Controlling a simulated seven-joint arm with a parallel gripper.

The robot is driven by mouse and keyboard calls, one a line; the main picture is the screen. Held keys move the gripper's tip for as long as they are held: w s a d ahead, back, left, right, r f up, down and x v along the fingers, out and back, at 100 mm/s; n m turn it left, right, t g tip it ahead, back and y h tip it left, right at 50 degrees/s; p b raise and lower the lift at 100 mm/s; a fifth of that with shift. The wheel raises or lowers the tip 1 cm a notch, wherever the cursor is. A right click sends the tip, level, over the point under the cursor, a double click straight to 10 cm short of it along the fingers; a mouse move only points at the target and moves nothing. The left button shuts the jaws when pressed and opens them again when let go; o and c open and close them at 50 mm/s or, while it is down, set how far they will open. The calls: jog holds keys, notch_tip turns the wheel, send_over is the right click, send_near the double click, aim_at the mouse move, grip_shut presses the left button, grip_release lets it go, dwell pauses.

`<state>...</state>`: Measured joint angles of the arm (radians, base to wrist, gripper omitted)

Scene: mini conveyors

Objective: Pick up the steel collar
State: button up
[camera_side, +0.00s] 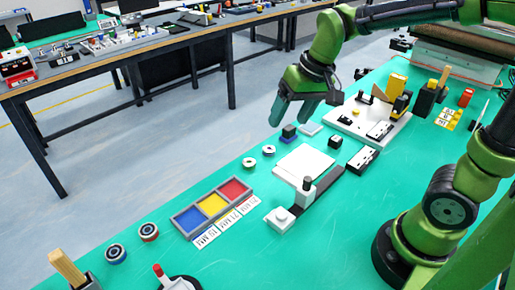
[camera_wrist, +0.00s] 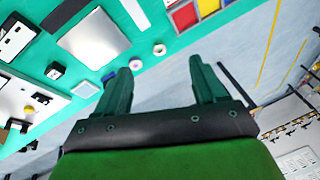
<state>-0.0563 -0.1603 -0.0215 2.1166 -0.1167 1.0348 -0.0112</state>
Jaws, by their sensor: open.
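Two small pale metal rings lie side by side on the green mat between the white plate and the colour bins. In the side view they are the nearer ring (camera_side: 249,162) and the farther ring (camera_side: 268,150). They also show in the wrist view, one (camera_wrist: 159,49) nearer the bins and the other (camera_wrist: 136,63) nearer the fingers. I cannot tell for certain which is the steel collar. My gripper (camera_side: 290,112) is open and empty, above the far edge of the mat, beyond the rings. Its two fingers (camera_wrist: 160,75) appear apart in the wrist view, with nothing between them.
A dark block with a blue base (camera_side: 288,133) stands near the rings, below my gripper. A white plate (camera_side: 304,161), a black cube (camera_side: 335,142) and a tray of blue, yellow and red bins (camera_side: 178,226) are close by. The mat around the rings is mostly clear.

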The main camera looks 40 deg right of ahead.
jog(key=w+f+g+h, duration=0.1)
jog(key=w+f+g, duration=0.35)
jog(key=w, duration=0.85)
jog(key=t, duration=0.1)
send_over(248, 161)
jog(key=shift+h, duration=0.3)
jog(key=f, duration=1.1)
jog(key=shift+s+d+f, duration=0.1)
jog(key=shift+s+d, duration=0.05)
jog(key=shift+s, duration=0.15)
jog(key=shift+w+f, duration=0.2)
jog(key=shift+f, duration=2.65)
jog(key=c, duration=1.2)
jog(key=shift+o, duration=0.2)
jog(key=shift+r, duration=0.1)
